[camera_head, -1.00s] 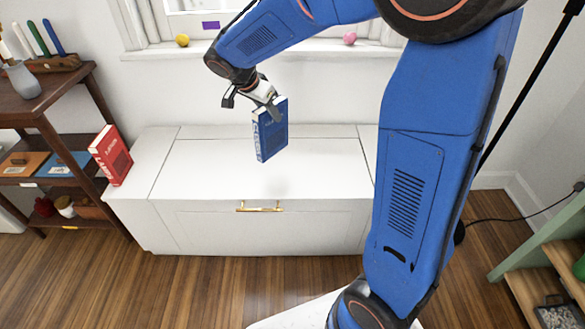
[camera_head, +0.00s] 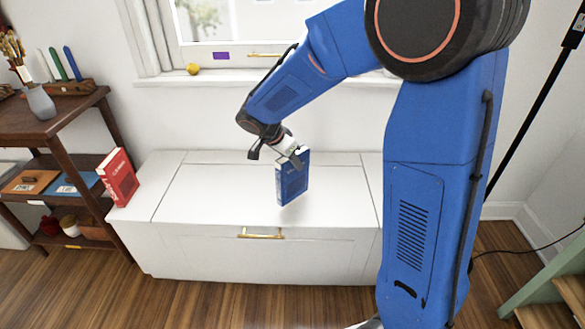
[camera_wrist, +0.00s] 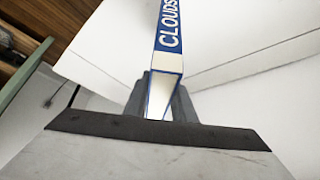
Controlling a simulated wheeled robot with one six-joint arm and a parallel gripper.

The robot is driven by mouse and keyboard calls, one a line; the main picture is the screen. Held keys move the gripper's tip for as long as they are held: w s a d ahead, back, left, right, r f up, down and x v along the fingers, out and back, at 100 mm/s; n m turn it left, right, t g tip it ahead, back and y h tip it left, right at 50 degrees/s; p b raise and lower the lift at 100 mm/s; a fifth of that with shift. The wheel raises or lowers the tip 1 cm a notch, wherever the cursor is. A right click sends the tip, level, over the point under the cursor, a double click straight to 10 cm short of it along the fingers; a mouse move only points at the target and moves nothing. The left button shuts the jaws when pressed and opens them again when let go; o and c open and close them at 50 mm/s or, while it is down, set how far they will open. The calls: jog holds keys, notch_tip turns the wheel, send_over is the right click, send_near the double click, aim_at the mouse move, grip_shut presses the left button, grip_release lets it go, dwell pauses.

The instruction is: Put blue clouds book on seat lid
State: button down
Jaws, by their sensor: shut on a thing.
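The blue clouds book (camera_head: 291,183) is upright in my gripper (camera_head: 297,158), above the right part of the white seat lid (camera_head: 215,195). In the wrist view the book's spine (camera_wrist: 169,30) reads "CLOUDS", and my gripper (camera_wrist: 163,100) is shut on its near end, one finger on each side. A faint shadow lies on the lid below the book. The book's lower edge looks close to the lid, but I cannot tell whether a small gap is left.
A red book (camera_head: 118,177) stands on the left end of the white bench. A dark wooden shelf (camera_head: 60,125) with a vase (camera_head: 39,102) is at the left. The window sill (camera_head: 230,78) with a yellow ball (camera_head: 193,69) is behind. The lid's middle and left are clear.

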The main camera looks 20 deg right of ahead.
aim_at(293, 177)
jog(key=shift+f, duration=1.4)
jog(key=c, duration=1.5)
grip_release()
